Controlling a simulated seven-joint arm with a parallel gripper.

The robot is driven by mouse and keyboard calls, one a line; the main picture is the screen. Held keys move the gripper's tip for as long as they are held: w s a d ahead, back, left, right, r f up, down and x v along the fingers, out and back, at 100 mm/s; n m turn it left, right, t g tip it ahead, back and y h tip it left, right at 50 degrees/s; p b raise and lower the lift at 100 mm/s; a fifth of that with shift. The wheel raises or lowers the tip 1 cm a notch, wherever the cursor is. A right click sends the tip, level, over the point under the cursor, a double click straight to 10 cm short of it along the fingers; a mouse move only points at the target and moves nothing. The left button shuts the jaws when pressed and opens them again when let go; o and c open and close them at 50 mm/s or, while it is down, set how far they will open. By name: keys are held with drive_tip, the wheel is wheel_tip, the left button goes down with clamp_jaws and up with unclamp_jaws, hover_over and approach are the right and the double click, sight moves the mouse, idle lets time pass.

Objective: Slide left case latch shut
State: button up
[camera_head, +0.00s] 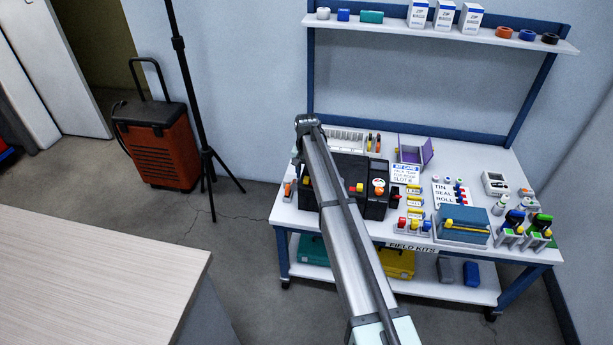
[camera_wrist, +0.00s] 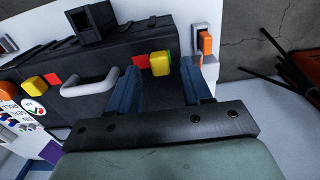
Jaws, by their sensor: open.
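A black case (camera_wrist: 95,103) with a grey handle (camera_wrist: 90,83) fills much of the wrist view. One yellow latch (camera_wrist: 160,63) with a red patch (camera_wrist: 141,62) beside it sits near the case's end, next to the orange item. A second yellow latch (camera_wrist: 35,84) with a red patch is beyond the handle. My gripper (camera_wrist: 160,76) is open, its two blue fingers on either side of the first latch; I cannot tell whether they touch it. In the head view, my arm covers part of the case (camera_head: 347,166) and hides my gripper.
An orange item on a white holder (camera_wrist: 205,43) stands close by one finger. The bench also holds a purple box (camera_head: 412,152), a blue case in a tray (camera_head: 463,222) and small bottles. A shelf (camera_head: 430,31) is above. The floor to the left has an orange wheeled case (camera_head: 160,150).

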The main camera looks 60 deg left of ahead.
drive_tip(key=shift+f, duration=0.85)
drive_tip(key=shift+c, duration=0.4)
clamp_jaws()
